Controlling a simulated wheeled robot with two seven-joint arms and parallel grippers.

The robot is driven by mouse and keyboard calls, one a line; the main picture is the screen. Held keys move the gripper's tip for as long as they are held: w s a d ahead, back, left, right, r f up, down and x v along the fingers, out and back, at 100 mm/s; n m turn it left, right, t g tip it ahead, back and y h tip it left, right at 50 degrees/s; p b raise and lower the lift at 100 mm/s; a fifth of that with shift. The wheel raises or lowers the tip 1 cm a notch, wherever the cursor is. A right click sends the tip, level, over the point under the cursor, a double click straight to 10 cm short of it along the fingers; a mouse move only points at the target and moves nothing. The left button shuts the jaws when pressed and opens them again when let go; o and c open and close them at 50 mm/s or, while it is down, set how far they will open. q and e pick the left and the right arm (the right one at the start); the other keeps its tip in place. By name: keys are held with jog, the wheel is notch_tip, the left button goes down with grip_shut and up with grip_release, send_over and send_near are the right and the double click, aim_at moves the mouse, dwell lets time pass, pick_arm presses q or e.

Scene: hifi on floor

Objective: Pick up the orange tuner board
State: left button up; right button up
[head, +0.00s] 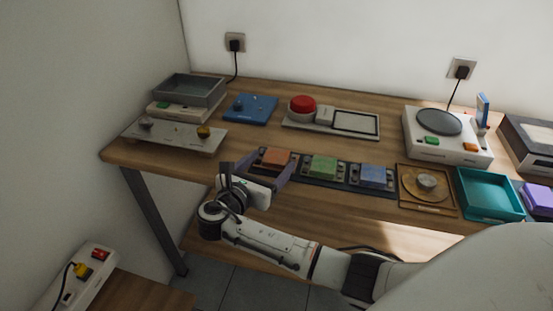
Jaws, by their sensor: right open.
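The orange tuner board (276,158) sits in the left slot of a dark rack on the wooden bench. A green board (323,166) and a blue board (374,174) sit in the slots to its right. My right gripper (265,170) is open, its two dark purple fingers spread near the orange board, one finger on each side of it in the picture. I cannot tell whether the fingers touch it. The front edge of the orange board is partly close to the gripper body. My left gripper is out of view.
Behind the rack are a blue panel (250,107) and a base with a red button (302,105). A grey tray (190,90) and a panel with knobs (175,135) stand left. A teal tray (490,195) and a round dial plate (427,187) lie right.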

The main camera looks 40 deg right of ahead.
jog(key=shift+x, duration=0.85)
jog(key=c, duration=1.3)
jog(key=shift+o, duration=0.2)
